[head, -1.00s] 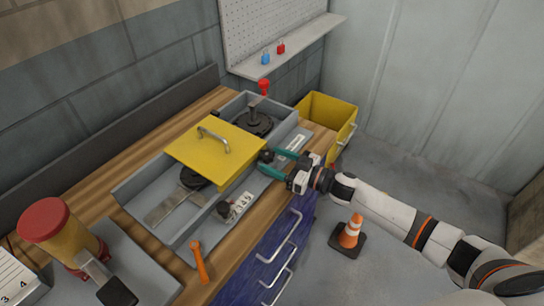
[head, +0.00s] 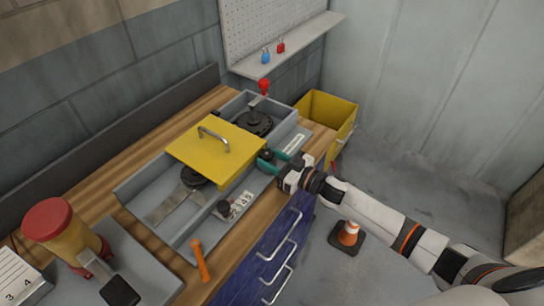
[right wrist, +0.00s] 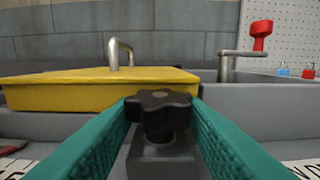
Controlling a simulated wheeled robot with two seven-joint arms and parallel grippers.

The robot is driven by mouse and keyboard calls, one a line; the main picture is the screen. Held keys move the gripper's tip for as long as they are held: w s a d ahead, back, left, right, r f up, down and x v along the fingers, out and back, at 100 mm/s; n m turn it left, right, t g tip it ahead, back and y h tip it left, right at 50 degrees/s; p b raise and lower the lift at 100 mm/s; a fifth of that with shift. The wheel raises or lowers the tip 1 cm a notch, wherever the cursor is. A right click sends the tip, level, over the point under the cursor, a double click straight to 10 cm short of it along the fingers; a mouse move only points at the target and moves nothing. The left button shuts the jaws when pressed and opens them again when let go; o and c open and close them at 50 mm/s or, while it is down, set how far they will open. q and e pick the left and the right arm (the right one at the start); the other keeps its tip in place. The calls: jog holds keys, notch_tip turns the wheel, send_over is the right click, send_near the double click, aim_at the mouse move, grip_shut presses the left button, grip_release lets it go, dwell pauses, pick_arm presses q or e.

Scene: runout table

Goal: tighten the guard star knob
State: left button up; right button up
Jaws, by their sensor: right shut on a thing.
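The guard star knob (right wrist: 158,112) is black and lobed. It stands upright on a grey block in front of the yellow guard (right wrist: 90,88). My right gripper (right wrist: 160,125) has its two teal fingers closed against opposite sides of the knob. In the head view the knob (head: 266,155) is a small dark shape between the teal fingers of my right gripper (head: 268,161), at the right corner of the yellow guard (head: 208,146). The guard has a metal handle on top and lies flat over the grey tray. My left gripper is not in view.
A black disc with a red-handled crank (head: 264,88) sits behind the guard. An orange-handled tool (head: 200,261) lies at the front edge. A yellow bin (head: 328,115) and traffic cone (head: 349,234) are right.

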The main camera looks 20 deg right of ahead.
jog(key=shift+s+a+r+m+t+h, duration=0.15)
jog(key=shift+a+m+t+h, duration=0.1)
jog(key=shift+m+t+h, duration=1.15)
jog(key=shift+m+h, duration=0.4)
jog(key=shift+h, duration=0.6)
jog(key=o, duration=1)
jog(key=shift+c, duration=0.2)
